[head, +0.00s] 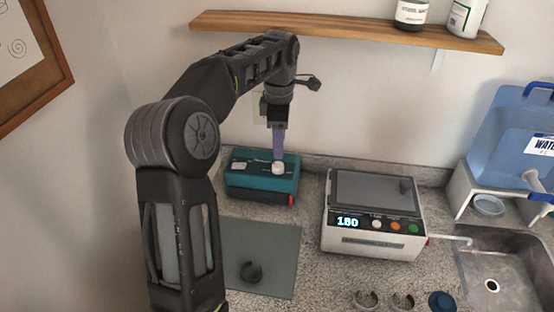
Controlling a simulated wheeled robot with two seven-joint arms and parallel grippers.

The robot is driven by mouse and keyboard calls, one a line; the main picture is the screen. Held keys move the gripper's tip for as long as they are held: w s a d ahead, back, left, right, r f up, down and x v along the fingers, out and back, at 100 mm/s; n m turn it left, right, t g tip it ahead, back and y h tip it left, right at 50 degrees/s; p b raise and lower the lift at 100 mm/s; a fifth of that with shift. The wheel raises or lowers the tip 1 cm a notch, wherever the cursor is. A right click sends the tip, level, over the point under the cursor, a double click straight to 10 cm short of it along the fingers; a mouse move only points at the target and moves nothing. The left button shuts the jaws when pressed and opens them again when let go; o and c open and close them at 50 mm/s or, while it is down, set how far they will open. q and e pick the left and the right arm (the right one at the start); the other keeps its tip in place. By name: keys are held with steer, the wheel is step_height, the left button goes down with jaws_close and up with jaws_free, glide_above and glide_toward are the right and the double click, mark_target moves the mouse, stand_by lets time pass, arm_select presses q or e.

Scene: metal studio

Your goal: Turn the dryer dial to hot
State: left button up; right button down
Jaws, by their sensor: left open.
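A teal box-shaped device (238,182) with a dark front and a red part at its right end stands on the counter near the wall; it appears to be the dryer. A round white dial (278,170) sits on its top. My left gripper (278,161) points down over the dial, its purple fingers at or just above it. The gap between the fingers is too small to make out, as is contact with the dial. Any hot marking is too small to read. My right gripper is out of view.
A white machine (372,245) with a display reading 180 and coloured buttons stands right of the teal device. A grey mat (266,248) with a dark C-shaped piece lies in front. A wooden shelf (345,29) hangs above; a sink (500,265) and blue water container (510,120) are right.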

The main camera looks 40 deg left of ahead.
mark_target(279, 164)
arm_select(q)
steer(key=shift+a+f, duration=0.15)
steer(key=shift+f, duration=0.5)
steer(key=f, duration=0.3)
steer(key=f+p, duration=0.1)
steer(key=f, duration=0.2)
steer(key=shift+w+f+p, duration=0.2)
steer(key=shift+f+p, duration=0.05)
steer(key=shift+p, duration=0.05)
steer(key=shift+c, duration=0.5)
jaws_close()
